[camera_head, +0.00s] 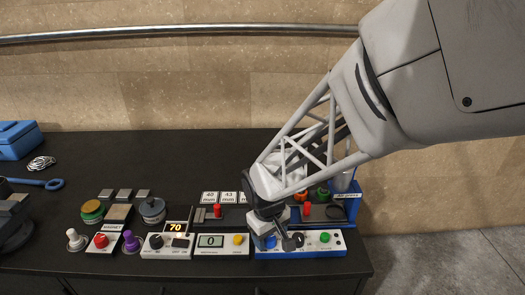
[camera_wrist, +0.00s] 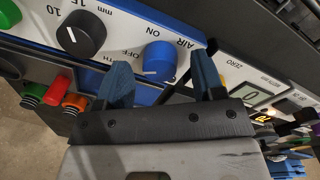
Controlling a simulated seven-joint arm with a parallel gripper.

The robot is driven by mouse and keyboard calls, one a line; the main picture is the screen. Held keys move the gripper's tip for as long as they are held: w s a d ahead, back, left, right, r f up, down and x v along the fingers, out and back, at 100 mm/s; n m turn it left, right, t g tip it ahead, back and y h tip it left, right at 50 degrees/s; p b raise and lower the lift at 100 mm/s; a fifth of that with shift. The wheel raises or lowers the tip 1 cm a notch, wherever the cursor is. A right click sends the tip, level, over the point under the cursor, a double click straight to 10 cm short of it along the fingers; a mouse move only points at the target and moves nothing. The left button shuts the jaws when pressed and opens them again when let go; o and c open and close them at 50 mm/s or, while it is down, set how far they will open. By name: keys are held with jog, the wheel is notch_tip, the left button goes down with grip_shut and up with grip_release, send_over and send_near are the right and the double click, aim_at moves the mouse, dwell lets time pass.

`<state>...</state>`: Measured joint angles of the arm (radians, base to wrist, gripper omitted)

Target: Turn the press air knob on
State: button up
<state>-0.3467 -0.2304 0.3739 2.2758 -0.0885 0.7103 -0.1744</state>
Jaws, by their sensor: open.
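The press air knob (camera_wrist: 160,61) is a blue round knob on the white and blue press panel (camera_wrist: 195,38), beside the printed words AIR, ON and OFF. My gripper (camera_wrist: 163,75) is open, with its two blue fingers apart on either side of the knob in the wrist view. The fingers do not visibly press on it, and I cannot tell whether they touch. In the head view my gripper (camera_head: 274,238) is low over the left part of the press panel (camera_head: 300,252) and hides much of the knob area.
Red and orange fittings (camera_wrist: 76,102) lie near one finger. A display box reading 0 (camera_head: 222,253) stands just left of the panel.

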jog(key=shift+f, duration=0.45)
jog(key=c, duration=0.9)
